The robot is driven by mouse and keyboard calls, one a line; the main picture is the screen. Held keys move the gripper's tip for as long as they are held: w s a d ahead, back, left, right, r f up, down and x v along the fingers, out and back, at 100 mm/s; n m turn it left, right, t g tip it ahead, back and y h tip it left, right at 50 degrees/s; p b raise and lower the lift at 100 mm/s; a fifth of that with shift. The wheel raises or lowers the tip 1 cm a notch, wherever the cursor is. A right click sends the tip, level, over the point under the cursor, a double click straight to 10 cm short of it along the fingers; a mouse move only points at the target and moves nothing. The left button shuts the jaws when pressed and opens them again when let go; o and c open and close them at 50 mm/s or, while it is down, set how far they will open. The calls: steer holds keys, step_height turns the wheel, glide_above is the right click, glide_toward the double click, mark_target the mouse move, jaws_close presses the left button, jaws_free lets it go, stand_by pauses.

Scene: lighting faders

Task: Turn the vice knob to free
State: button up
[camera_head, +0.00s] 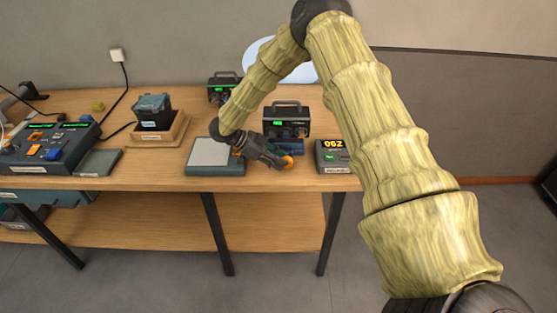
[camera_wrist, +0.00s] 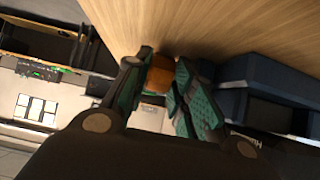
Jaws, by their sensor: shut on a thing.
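The vice is a dark blue block at the table's front edge, showing behind my gripper in the head view (camera_head: 292,147). Its blue body also fills the right of the wrist view (camera_wrist: 262,85). The orange knob (camera_head: 287,161) is at the tip of my gripper (camera_head: 282,162). In the wrist view the knob (camera_wrist: 160,78) sits between the two green-padded fingers (camera_wrist: 164,88), which are shut on it. My gripper reaches in low from the left. The knob's marks and turn position are not readable.
A black device with a handle (camera_head: 287,121) is just behind. A fader console (camera_head: 45,146) and a wooden tray (camera_head: 158,137) are further left.

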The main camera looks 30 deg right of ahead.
steer(key=o, duration=0.7)
steer(key=shift+o, duration=0.2)
steer(key=v, duration=1.2)
